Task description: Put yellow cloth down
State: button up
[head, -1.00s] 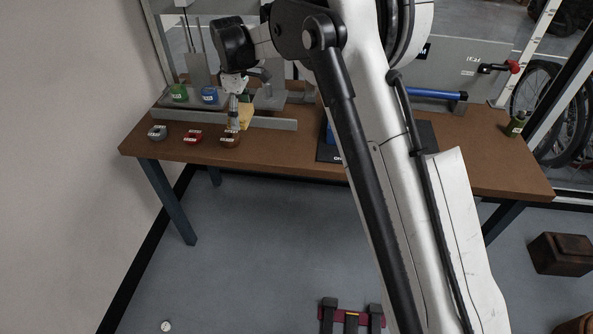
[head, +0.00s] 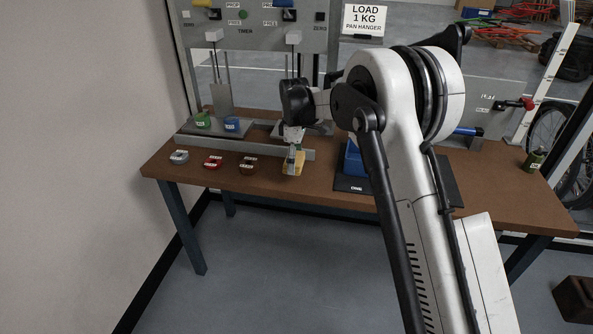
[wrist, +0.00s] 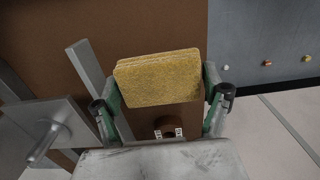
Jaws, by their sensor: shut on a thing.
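The yellow cloth (wrist: 160,78) is a folded, thick rectangle held between the two fingers of my gripper (wrist: 163,90) in the wrist view. In the head view the cloth (head: 297,164) hangs below my gripper (head: 293,157), over the front part of the brown table (head: 320,190), to the right of the brown roll. My gripper is shut on the cloth. I cannot tell from these views whether the cloth touches the table top.
Grey, red and brown labelled rolls (head: 248,166) lie along the table's front left. A grey rail (head: 260,149) runs behind them. A black mat (head: 350,184) with a blue bin (head: 353,160) lies to the right. A green bottle (head: 535,160) stands at the right end.

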jog(key=shift+w+d+f, duration=0.2)
jog(key=shift+w+f, duration=0.15)
jog(key=shift+w, duration=0.05)
jog(key=shift+f, duration=1.95)
jog(key=shift+f+b, duration=0.2)
jog(key=shift+b, duration=0.25)
jog(key=o, duration=1.2)
jog(key=shift+r, duration=0.1)
